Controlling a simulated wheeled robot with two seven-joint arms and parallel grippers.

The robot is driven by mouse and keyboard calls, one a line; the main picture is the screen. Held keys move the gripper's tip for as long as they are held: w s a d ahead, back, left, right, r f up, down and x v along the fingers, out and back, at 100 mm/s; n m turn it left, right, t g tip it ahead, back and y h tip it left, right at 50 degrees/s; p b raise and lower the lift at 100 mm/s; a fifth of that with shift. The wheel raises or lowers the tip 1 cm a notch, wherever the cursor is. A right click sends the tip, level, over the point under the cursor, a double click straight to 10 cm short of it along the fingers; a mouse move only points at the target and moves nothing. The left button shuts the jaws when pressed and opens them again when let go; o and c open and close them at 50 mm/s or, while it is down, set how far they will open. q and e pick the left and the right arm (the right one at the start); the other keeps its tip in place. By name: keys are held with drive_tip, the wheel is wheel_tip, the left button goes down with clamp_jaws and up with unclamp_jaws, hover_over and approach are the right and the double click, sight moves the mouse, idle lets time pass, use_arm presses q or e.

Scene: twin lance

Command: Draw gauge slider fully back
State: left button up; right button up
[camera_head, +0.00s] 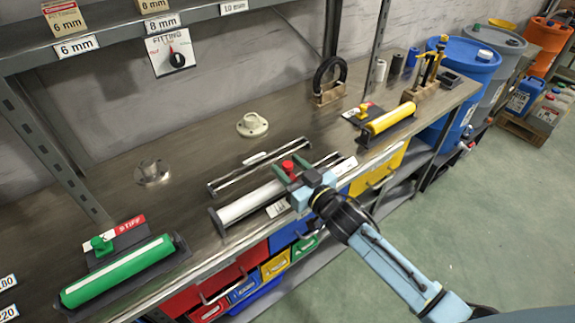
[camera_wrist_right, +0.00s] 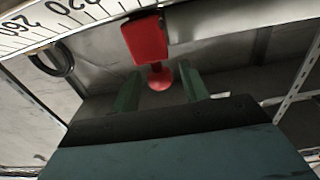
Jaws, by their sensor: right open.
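The gauge is a bench-mounted unit with a white bar (camera_head: 248,204) and parallel metal rails (camera_head: 258,166). Its red slider knob (camera_head: 288,166) stands toward the right end of the bar. In the right wrist view the slider is a red block (camera_wrist_right: 144,40) with a round-ended red knob (camera_wrist_right: 160,78), beside a numbered scale (camera_wrist_right: 60,22). My right gripper (camera_head: 291,171) is open at the knob. Its green fingers (camera_wrist_right: 160,92) are on either side of the knob, with visible gaps. My left gripper is not in view.
A green roller unit (camera_head: 118,271) lies at the bench's left and a yellow one (camera_head: 389,119) at the right. A flange (camera_head: 152,172) and a pale round mount (camera_head: 252,125) stand behind. Drawers (camera_head: 275,266) are below the front edge. Bare bench top lies between the units.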

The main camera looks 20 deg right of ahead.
drive_tip(key=shift+w+a, duration=0.2)
drive_tip(key=shift+w, duration=0.3)
clamp_jaws()
drive_tip(key=w+d, duration=0.1)
drive_tip(key=d, duration=0.3)
drive_tip(key=w+d, duration=0.2)
drive_tip(key=d, duration=0.3)
drive_tip(key=w+d, duration=0.1)
drive_tip(key=d, duration=0.3)
drive_tip(key=shift+w+d, duration=0.15)
drive_tip(key=shift+w, duration=0.25)
drive_tip(key=shift+w+d+b, duration=0.2)
drive_tip(key=shift+d+b, duration=0.1)
drive_tip(key=shift+d, duration=0.3)
drive_tip(key=shift+d+r, duration=0.1)
